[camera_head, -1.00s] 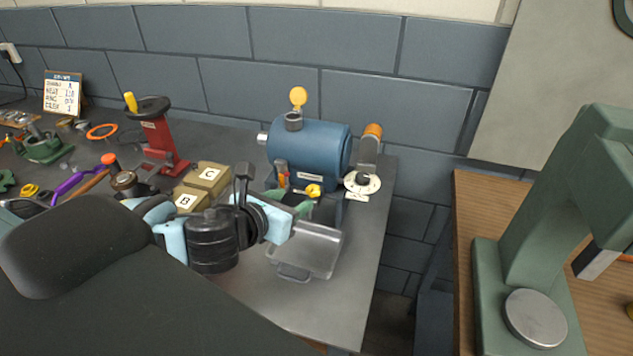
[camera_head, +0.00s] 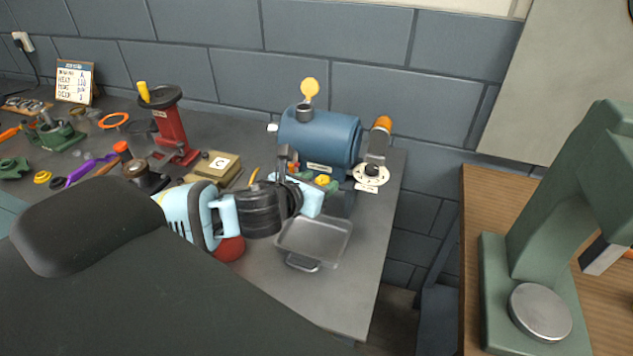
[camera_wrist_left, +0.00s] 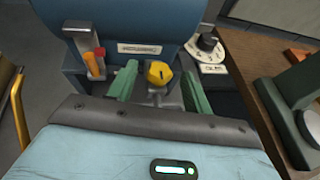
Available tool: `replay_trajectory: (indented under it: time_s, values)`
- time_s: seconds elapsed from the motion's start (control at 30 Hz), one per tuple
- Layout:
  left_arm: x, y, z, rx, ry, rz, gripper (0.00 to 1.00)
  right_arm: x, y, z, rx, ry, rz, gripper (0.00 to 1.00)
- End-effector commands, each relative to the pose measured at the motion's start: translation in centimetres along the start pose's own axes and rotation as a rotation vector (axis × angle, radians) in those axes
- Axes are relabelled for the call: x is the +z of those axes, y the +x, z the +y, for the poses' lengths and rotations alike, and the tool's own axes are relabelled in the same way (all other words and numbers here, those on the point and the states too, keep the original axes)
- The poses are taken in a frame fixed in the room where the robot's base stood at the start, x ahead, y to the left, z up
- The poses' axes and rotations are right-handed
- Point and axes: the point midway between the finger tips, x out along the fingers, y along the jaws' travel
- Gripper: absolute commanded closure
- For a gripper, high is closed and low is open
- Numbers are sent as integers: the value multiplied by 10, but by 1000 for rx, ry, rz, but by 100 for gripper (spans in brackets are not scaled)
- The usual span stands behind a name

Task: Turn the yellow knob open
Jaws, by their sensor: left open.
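The yellow knob (camera_head: 322,180) is low on the front of the blue tank (camera_head: 322,140). In the left wrist view the knob (camera_wrist_left: 159,73) shows a dark mark on its face and the tank (camera_wrist_left: 135,20) fills the upper part. My left gripper (camera_wrist_left: 158,88) is open, with one green finger on each side of the knob in that view. I cannot tell whether either finger touches it. In the head view my left gripper (camera_head: 320,187) is in front of the tank, and its wrist hides part of the fingers. My right gripper is not in view.
A grey tray (camera_head: 314,243) lies on the bench below the gripper. An orange-ended lever with a white dial (camera_head: 371,177) is right of the tank. A box marked C (camera_head: 217,164) and a red stand (camera_head: 172,130) are to the left. A green press (camera_head: 545,220) stands at right.

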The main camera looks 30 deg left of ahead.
Motion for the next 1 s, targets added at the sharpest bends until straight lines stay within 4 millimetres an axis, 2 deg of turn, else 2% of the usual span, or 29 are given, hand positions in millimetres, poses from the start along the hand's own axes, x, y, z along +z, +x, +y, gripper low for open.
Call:
replay_trajectory:
  time_s: [0.13,0.17,0.5,0.77,1.0]
  values:
    - [0,0,0,0,0,0,50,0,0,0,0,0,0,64]
    - [0,0,0,0,0,0,52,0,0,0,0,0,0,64]
    - [0,0,0,0,0,0,94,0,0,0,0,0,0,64]
    - [0,0,-1,27,-13,0,94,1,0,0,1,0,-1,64]
    - [0,0,-6,139,-64,1,94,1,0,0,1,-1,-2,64]
